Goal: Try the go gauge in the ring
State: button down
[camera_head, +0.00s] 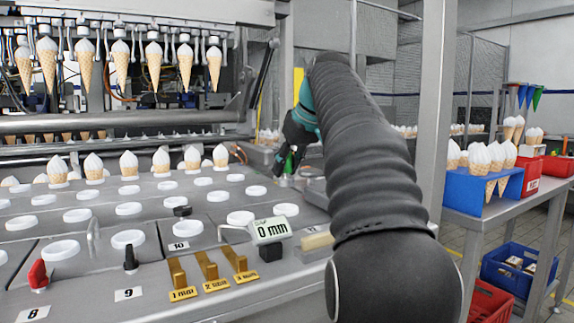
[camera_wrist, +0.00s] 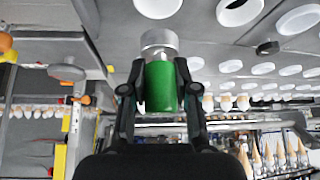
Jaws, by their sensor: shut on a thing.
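My gripper (camera_head: 287,170) is at the end of my outstretched arm, low over the far right part of the grey plates. In the wrist view its fingers (camera_wrist: 160,92) are shut on the go gauge (camera_wrist: 160,86), a green cylinder with a silver metal end. A bit of its green (camera_head: 290,160) shows in the head view. The metal end points toward a white ring (camera_wrist: 158,6), cut by the top edge of the wrist view. The gauge looks apart from that ring. Which ring is meant cannot be told; several similar white rings (camera_head: 128,239) sit in the plates.
A 0 mm display (camera_head: 270,230), gold step blocks (camera_head: 208,264), a black knob (camera_head: 130,258) and a red knob (camera_head: 38,274) stand at the front. Cones (camera_head: 154,58) hang from the machine at the back left. A grey post (camera_head: 435,120) stands right of my arm.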

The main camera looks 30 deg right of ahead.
aim_at(290, 178)
jog(key=shift+f+b, duration=1.6)
jog(key=shift+f, duration=0.65)
jog(key=shift+f+b, duration=0.65)
jog(key=shift+f, duration=0.65)
dwell(2.4)
jog(key=shift+r+n+p, duration=0.1)
jog(key=shift+n+p, duration=0.3)
jog(key=shift+p, duration=0.05)
dwell(1.6)
